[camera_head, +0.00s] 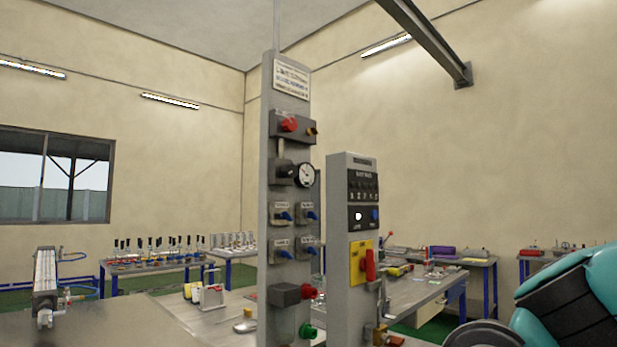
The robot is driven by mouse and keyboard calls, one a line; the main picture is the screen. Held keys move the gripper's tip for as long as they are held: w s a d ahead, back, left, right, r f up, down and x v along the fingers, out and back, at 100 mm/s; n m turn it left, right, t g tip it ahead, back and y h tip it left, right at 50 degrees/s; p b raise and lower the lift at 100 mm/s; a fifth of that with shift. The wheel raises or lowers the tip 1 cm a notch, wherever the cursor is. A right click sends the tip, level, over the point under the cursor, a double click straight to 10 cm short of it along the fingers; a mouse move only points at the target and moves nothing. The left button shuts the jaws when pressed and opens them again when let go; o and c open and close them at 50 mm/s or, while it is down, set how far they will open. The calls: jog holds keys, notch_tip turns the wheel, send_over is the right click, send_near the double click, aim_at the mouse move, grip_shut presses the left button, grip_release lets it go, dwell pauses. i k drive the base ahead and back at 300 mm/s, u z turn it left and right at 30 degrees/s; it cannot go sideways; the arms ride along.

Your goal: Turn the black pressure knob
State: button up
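A tall grey panel (291,86) stands upright in the middle of the view. On its upper part is a regulator with a round white-faced pressure gauge (306,174). A dark upright cap, which looks like the black pressure knob (281,149), sits above and left of the gauge. Its details are too small to read. My gripper is not in view. Only a teal and black section of my arm shows at the lower right, apart from the panel.
Above the regulator is a red knob (289,124); below are several blue valves (285,216). A second grey panel (338,235) with a red-handled yellow switch (361,262) stands close on the right. Workbenches (425,296) stand behind. A grey tabletop (120,318) spans the lower left.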

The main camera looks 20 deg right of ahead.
aim_at(288, 171)
jog(key=u, duration=0.5)
jog(key=k, duration=0.1)
jog(key=z, duration=0.8)
jog(key=i, duration=1)
jog(key=u, duration=0.3)
